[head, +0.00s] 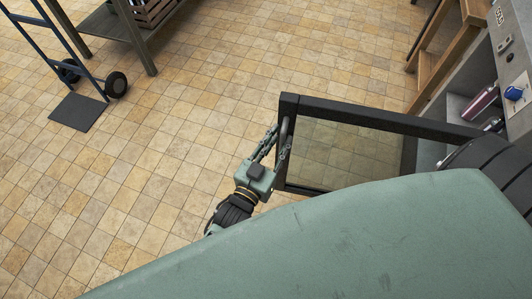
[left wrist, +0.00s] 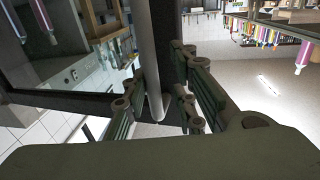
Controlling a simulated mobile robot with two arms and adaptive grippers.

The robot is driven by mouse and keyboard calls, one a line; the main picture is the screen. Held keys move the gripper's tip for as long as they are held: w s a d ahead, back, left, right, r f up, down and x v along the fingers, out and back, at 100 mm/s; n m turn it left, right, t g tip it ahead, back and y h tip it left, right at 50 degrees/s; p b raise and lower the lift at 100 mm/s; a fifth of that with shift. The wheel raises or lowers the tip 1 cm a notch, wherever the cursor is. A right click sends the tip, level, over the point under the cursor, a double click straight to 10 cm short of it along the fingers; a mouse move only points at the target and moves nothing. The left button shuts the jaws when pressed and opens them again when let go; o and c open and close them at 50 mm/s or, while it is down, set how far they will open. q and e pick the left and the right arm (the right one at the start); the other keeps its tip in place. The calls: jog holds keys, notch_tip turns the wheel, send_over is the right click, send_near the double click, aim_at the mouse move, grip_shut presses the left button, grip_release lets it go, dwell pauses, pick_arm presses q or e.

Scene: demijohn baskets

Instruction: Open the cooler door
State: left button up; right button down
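The cooler door (head: 352,113), a black frame around a glass pane, stands swung out from the cooler at a wide angle, with floor tiles showing through the glass. Its grey bar handle (head: 285,131) is on the free edge at the left. My left gripper (head: 283,143) is at this handle. In the left wrist view the handle (left wrist: 150,60) runs down between the two fingers of my left gripper (left wrist: 157,95), which look closed around it; the exact contact is partly hidden. My right gripper is not in view.
A wooden stand (head: 437,60) is behind the door. A hand truck (head: 78,108) and a shelf table (head: 120,25) stand at upper left. The tiled floor left of the door is clear.

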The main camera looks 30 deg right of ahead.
pick_arm(q)
jog(key=shift+o, duration=0.4)
jog(key=v, duration=0.7)
jog(key=shift+a, duration=0.4)
jog(key=shift+o, duration=0.4)
jog(key=shift+s+a, duration=0.25)
jog(key=shift+a, duration=0.15)
jog(key=shift+w+a, duration=0.1)
jog(key=shift+a, duration=0.3)
jog(key=shift+c, duration=0.8)
jog(key=shift+d, duration=0.3)
